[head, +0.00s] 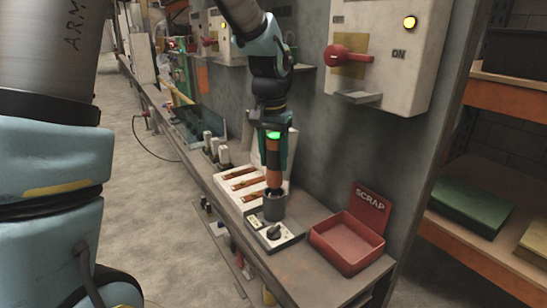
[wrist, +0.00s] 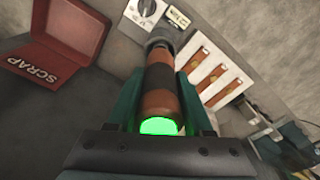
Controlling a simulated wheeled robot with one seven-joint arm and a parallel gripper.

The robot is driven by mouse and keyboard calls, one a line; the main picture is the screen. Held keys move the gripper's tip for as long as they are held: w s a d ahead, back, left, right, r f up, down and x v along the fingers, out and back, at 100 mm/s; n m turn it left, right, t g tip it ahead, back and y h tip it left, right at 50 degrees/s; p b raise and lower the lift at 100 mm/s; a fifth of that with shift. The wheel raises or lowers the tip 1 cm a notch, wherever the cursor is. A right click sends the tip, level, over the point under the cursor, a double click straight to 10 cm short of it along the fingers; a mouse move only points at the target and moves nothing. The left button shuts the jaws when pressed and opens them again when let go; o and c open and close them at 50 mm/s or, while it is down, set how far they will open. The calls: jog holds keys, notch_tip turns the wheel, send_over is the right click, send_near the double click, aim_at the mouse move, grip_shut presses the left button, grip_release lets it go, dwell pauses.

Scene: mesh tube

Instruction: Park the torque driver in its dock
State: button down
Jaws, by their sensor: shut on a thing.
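The torque driver (head: 273,161) is an orange-brown and black cylinder with a glowing green top. It stands upright with its lower end at a dark grey cup-shaped dock (head: 274,206), on a box with a black knob. In the head view its lower end appears inside the cup; how deep it sits is hidden. The wrist view also shows the driver (wrist: 160,92) between the green fingers, with the grey dock (wrist: 158,44) at its far end. My gripper (head: 276,152) is shut on the driver's upper part.
A red SCRAP bin (head: 345,243) stands right of the dock. A white tray with brown strips (head: 243,184) lies left of it. A panel with a red lever (head: 345,54) is on the wall above. The narrow bench's front edge is close by.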

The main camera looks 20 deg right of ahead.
aim_at(273, 172)
jog(key=shift+f+b, duration=1.3)
jog(key=shift+f, duration=0.75)
dwell(1.9)
jog(key=shift+c, duration=1.1)
grip_release()
